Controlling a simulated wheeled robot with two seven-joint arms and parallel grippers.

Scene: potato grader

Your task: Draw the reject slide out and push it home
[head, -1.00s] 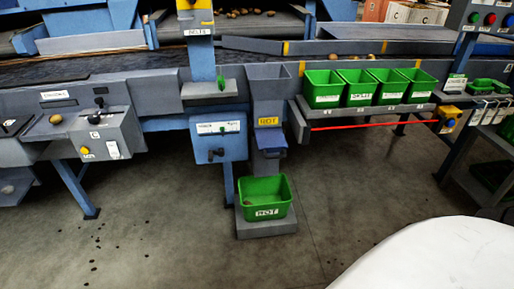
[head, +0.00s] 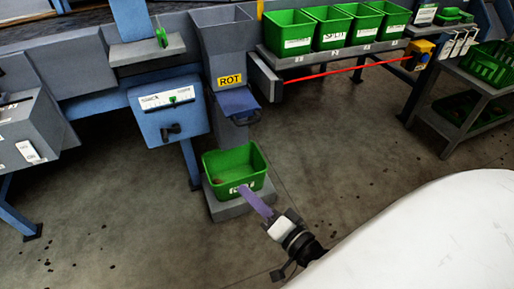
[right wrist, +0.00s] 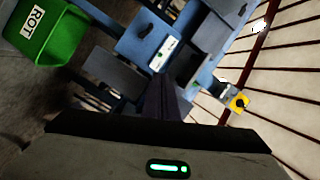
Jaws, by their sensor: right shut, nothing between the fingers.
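A grey chute (head: 224,45) with a yellow ROT label has a blue slide-like piece (head: 238,104) at its lower end, in the middle of the head view. I cannot tell for sure that this piece is the reject slide. Left of it hangs a blue box (head: 153,122) with a white label and a black handle (head: 171,131). The box also shows in the right wrist view (right wrist: 133,45). My right gripper (head: 250,193) is shut and empty. Its purple fingers overlap the front of the green ROT bin in the picture, apart from the chute. My left gripper is not in view.
The green ROT bin (head: 213,163) stands on a low grey plinth (head: 222,211) below the chute. Several green bins (head: 334,41) line a shelf at the upper right, with a red bar beneath. A grey rack (head: 447,128) stands far right. Open floor lies between.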

